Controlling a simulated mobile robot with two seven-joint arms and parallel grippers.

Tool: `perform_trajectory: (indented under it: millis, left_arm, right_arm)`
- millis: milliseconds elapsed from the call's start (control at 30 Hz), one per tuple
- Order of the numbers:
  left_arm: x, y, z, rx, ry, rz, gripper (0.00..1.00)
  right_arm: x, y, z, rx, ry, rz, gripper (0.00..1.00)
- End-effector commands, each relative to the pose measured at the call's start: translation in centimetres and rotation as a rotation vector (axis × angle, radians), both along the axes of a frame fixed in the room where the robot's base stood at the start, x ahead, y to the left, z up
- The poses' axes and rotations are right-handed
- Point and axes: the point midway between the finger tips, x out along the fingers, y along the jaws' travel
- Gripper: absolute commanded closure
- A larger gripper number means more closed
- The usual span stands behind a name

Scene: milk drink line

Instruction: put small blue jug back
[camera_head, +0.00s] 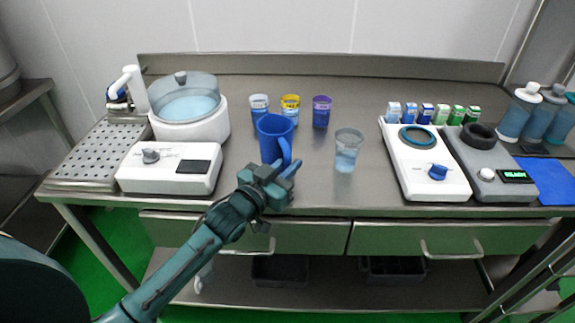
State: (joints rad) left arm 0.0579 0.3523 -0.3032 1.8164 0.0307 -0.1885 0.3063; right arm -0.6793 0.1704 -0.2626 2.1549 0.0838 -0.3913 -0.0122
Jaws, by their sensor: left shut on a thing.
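The small blue jug (273,138) is upright at the front middle of the steel counter, with its handle towards me. My left gripper (283,172) is shut on the jug's handle, and its fingers hide part of the handle. I cannot tell whether the jug's base touches the counter. My right gripper is not in view.
A clear cup (346,153) stands right of the jug. Cups with white (259,107), yellow (290,108) and purple (321,112) rims stand behind. A white heater with a pot (190,118) is left. Two devices (425,165) (486,165), small boxes and bottles are right.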

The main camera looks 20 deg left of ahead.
Motion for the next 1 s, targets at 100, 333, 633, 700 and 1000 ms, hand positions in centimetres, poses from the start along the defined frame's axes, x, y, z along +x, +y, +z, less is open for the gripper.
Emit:
perform_trajectory:
  millis: [100,333,633,700,1000]
  left_arm:
    - [0.0,0.0,0.1,0.000,-0.004,0.000,1.00]
    - [0.0,0.0,-0.2,0.000,0.000,0.000,0.73]
    - [0.0,0.0,-0.2,0.000,0.000,0.000,0.63]
    - [0.0,0.0,-0.1,0.000,0.000,0.000,0.63]
    - [-3.7,1.2,-0.1,0.001,0.004,0.000,0.63]
  right_arm:
    - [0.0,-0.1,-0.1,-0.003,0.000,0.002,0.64]
    - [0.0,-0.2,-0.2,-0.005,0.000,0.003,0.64]
    - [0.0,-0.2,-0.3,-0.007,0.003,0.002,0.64]
    - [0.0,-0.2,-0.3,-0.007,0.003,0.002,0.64]
    - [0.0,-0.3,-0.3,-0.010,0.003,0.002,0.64]
